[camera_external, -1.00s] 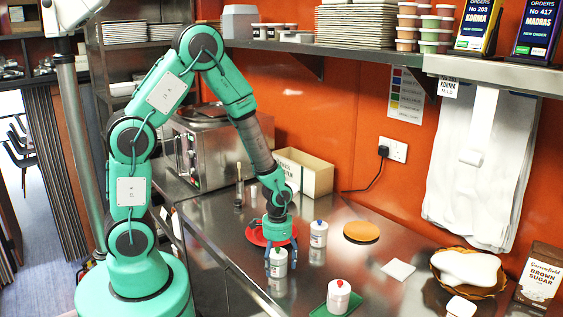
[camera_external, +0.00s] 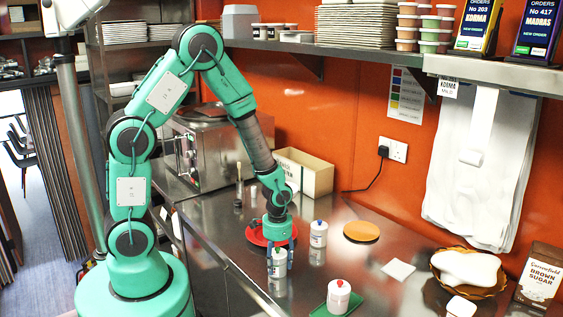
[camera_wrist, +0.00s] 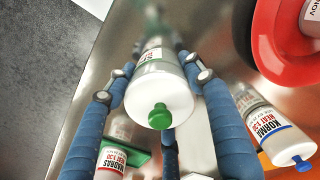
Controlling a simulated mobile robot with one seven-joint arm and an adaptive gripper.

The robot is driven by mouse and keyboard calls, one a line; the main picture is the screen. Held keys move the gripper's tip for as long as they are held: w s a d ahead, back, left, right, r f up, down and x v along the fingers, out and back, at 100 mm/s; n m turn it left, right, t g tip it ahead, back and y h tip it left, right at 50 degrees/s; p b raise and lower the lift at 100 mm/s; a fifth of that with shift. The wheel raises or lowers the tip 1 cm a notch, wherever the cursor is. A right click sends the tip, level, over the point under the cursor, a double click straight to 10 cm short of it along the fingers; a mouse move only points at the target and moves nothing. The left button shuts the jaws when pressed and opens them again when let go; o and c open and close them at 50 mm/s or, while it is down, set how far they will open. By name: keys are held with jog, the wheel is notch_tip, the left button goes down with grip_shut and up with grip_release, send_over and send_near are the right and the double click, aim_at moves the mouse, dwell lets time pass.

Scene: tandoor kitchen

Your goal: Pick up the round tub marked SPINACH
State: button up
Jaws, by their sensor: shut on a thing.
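A white tub with a green knob on its lid (camera_wrist: 165,95) is between the fingers of my gripper (camera_wrist: 155,85). Its label is mostly hidden and I cannot read it. In the external view the tub (camera_external: 278,262) is upright at the steel counter, with my gripper (camera_external: 278,255) pointing down over it and a finger on each side. My gripper is shut on this tub. I cannot tell whether the tub is clear of the counter.
A blue-knobbed tub marked KORMA (camera_wrist: 270,128) stands to the right. A red-knobbed tub marked MADRAS (camera_wrist: 112,158) is on a green mat (camera_external: 327,309). A red dish (camera_external: 258,235) lies behind the gripper. An orange round mat (camera_external: 361,231) and white square (camera_external: 398,269) lie farther right.

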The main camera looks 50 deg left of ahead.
aim_at(277, 248)
jog(key=shift+r, duration=0.1)
jog(key=shift+r, duration=0.8)
notch_tip(277, 248, up, 2)
jog(key=shift+r+p, duration=0.1)
jog(key=shift+p, duration=0.3)
jog(key=s+a+r+p, duration=0.1)
jog(key=s+a, duration=0.2)
jog(key=s, duration=1.2)
jog(key=shift+s, duration=0.35)
